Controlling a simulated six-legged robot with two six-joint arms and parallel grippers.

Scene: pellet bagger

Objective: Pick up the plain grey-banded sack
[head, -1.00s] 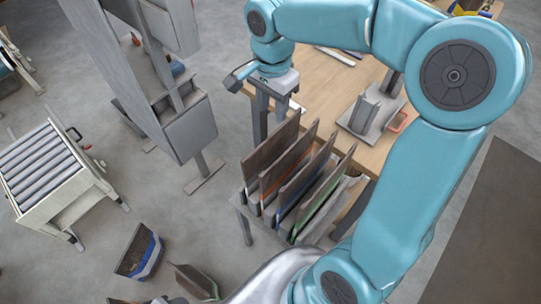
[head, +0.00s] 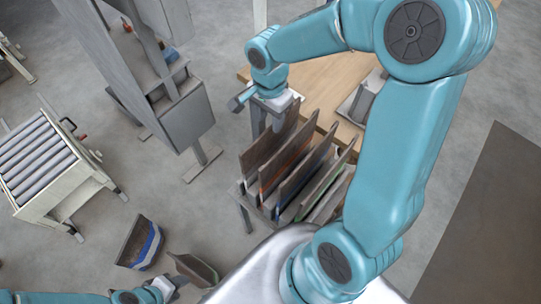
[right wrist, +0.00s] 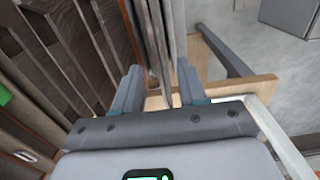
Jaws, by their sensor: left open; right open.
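Several flat brown sacks stand upright side by side in a rack. Orange, blue and green show low among them. The leftmost brown sack (head: 268,152) shows no bright band; I cannot clearly make out a grey one. My right gripper (head: 267,118) is open, pointing down at the far end of this leftmost sack. In the right wrist view, thin grey-brown upright sheets (right wrist: 168,40) reach between the open fingers (right wrist: 160,82); I cannot tell whether they touch. My left gripper (head: 172,285) is at the lower left, small and partly unclear, beside a loose green-edged sack (head: 196,269).
A wooden table (head: 312,85) lies behind the rack (head: 243,200). A tall grey machine (head: 185,120) stands left of it.

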